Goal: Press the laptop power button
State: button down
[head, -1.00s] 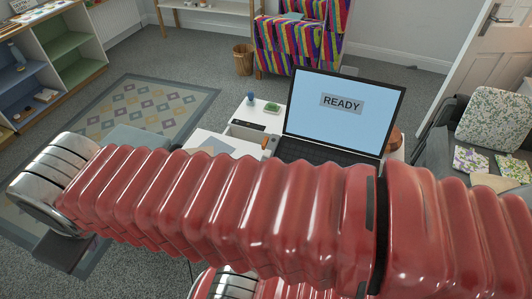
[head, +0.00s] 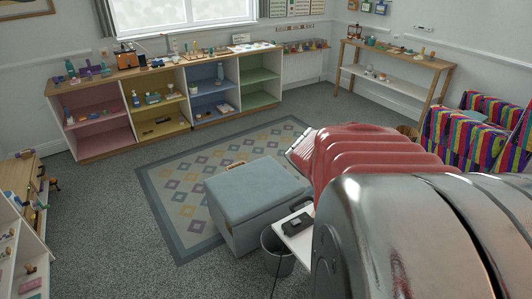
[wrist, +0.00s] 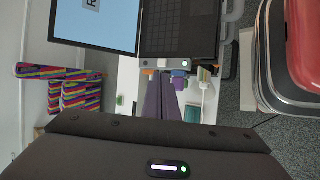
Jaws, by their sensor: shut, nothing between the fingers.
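The laptop (wrist: 180,28) is at the top of the wrist view, turned sideways. Its lit blue screen (wrist: 88,20) is on the left with part of a word showing, and its dark keyboard is on the right. A small grey strip with a green light (wrist: 184,64) lies along the laptop's near edge; I cannot tell whether this is the power button. My gripper (wrist: 161,78) is shut and empty, its purple-grey fingers pointing towards that strip. Whether they touch it is unclear. In the head view the laptop and gripper are out of sight, behind my arm or out of frame.
Small coloured items (wrist: 178,80) sit near the fingertips on a white surface. In the head view, a grey storage box (head: 250,205) stands on the patterned rug (head: 165,190), with a bin (head: 277,255) beside it. Coloured shelves (head: 160,105) line the back wall. Grey carpet is free at left.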

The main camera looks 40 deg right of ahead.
jog(key=s+d+g, duration=0.2)
jog(key=s+d, duration=0.3)
jog(key=shift+s+r+g, duration=0.2)
jog(key=shift+r+g, duration=0.05)
jog(key=shift+g, duration=0.05)
jog(key=shift+f, duration=0.1)
jog(key=shift+d+f, duration=0.25)
jog(key=shift+f, duration=1.15)
jog(key=shift+d+f, duration=0.3)
jog(key=shift+f, duration=1.15)
jog(key=shift+d+f, duration=0.25)
jog(key=shift+f, duration=1.15)
